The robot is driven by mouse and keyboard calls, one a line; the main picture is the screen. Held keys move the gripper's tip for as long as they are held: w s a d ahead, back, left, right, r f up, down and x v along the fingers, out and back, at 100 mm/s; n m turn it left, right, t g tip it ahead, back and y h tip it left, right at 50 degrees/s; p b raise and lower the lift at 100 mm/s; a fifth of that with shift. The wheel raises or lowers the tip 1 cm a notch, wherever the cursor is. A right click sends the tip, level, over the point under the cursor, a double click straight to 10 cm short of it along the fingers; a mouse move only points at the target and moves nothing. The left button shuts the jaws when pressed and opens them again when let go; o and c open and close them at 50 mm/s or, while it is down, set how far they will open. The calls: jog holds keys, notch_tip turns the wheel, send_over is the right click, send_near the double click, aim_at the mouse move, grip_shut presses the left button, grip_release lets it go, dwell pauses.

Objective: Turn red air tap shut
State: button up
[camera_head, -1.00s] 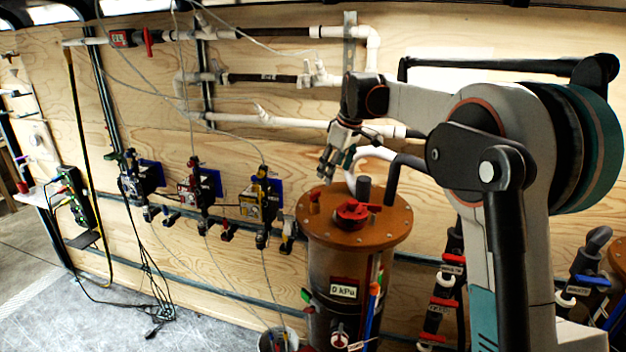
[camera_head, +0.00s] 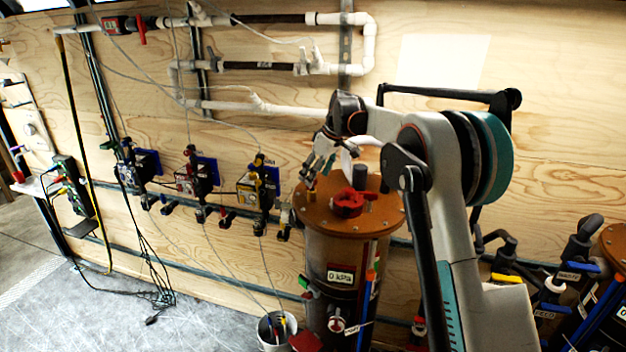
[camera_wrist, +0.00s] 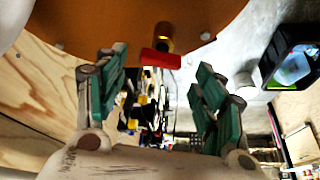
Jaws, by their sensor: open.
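The small red tap handle (camera_wrist: 161,59) sits on a brass stem (camera_wrist: 164,38) near the edge of the orange-brown tank lid (camera_wrist: 110,22). In the head view the brass fitting (camera_head: 311,188) shows at the lid's left, with its red handle mostly hidden by my gripper. My gripper (camera_head: 317,172) is just above this part of the lid. In the wrist view my gripper (camera_wrist: 158,63) is open, with its green-padded fingers left and right of the red handle, apart from it and empty.
A larger red knob (camera_head: 348,203) and a dark upright stub (camera_head: 360,177) stand on the lid. White pipes (camera_head: 290,112) run along the plywood wall behind. A white bucket (camera_head: 277,330) stands left of the tank. Coloured valves (camera_head: 560,280) stand at the right.

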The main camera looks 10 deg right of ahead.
jog(key=shift+x, duration=1.4)
jog(key=c, duration=1.1)
jog(key=shift+o, duration=0.2)
jog(key=m+h, duration=0.1)
jog(key=m, duration=0.2)
jog(key=m+t+h+b, duration=0.1)
jog(key=m, duration=0.2)
jog(key=shift+a, duration=0.2)
jog(key=m+h, duration=0.1)
jog(key=m, duration=0.2)
jog(key=m+h, duration=0.1)
jog(key=m, duration=0.2)
jog(key=shift+a+m+h, duration=0.1)
jog(key=shift+m+h, duration=0.2)
jog(key=shift+m, duration=0.1)
